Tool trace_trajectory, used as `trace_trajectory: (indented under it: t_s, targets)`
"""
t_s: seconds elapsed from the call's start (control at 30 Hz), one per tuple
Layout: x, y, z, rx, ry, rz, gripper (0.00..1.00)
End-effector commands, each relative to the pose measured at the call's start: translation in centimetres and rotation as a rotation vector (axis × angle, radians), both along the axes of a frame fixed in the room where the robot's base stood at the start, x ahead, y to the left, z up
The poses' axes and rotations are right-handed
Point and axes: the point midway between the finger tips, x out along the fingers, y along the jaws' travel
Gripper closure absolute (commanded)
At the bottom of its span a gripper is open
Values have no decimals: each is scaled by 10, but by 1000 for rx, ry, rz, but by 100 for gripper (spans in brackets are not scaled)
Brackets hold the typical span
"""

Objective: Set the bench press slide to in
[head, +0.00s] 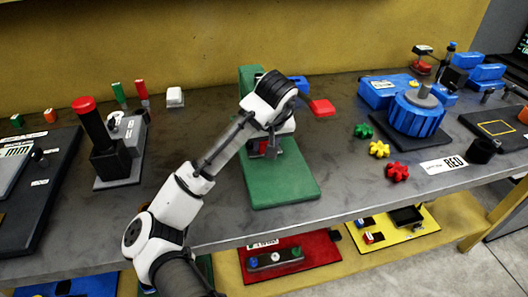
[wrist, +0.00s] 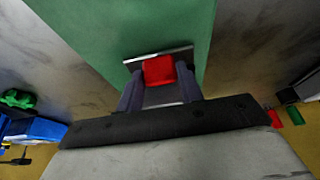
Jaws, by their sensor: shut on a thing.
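The green bench press (head: 285,185) stands at the middle of the bench. Its base plate reaches toward the front edge and its column is partly hidden behind my arm. A red block (wrist: 158,70), which looks like the slide's grip, sits between my fingers in the wrist view. A grey metal strip (wrist: 184,54) lies beside it over the green surface (wrist: 125,28). My gripper (wrist: 160,88) is shut on the red block, low over the press base. In the head view my gripper (head: 270,150) hides most of the slide, so its position along the press cannot be told.
A red pad (head: 321,107) sticks out right of the press column. Green, yellow and red gears (head: 397,172) lie further right, before a blue ribbed drum (head: 415,115). A black fixture with a red-topped post (head: 90,120) stands left. Bare bench lies on both sides.

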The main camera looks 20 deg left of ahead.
Motion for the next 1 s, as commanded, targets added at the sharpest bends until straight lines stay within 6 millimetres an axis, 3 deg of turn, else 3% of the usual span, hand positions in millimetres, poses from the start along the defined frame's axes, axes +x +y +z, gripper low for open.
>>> trace_trajectory:
  t_s: [0.17, 0.5, 0.53, 0.67, 1.0]
  targets:
    - [14, 3, 2, 4, -7, 0, 100]
    - [16, 5, 3, 7, -10, 2, 100]
    - [16, 6, 3, 8, -9, 3, 60]
    - [15, 5, 2, 7, -5, 1, 43]
    - [13, 3, 2, 5, -1, -1, 42]
